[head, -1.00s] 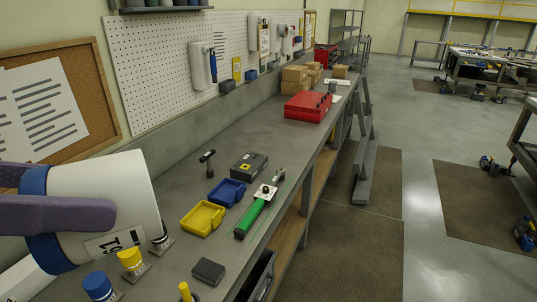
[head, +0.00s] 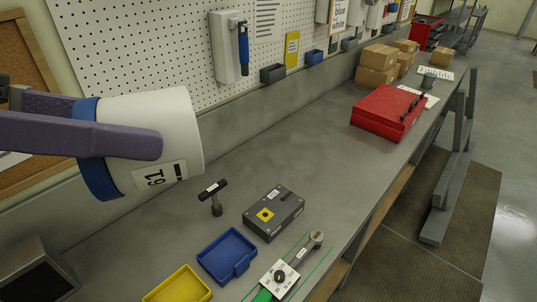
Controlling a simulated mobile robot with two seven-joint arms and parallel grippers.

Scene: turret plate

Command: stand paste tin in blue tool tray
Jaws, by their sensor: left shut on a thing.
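A white tin with a blue band and a printed label (head: 178,172), which I take to be the paste tin, is at the left of the head view. My left gripper (head: 125,135), with purple fingers, is shut on it and holds it tilted above the bench. One finger crosses its near side; the other is mostly hidden behind it. The blue tool tray (head: 226,252) lies on the bench, lower middle, and looks empty. The tin is up and to the left of the tray, apart from it. My right gripper is not in view.
A yellow tray (head: 178,288) sits left of the blue one. A red toolbox (head: 388,112) is farther along the bench.

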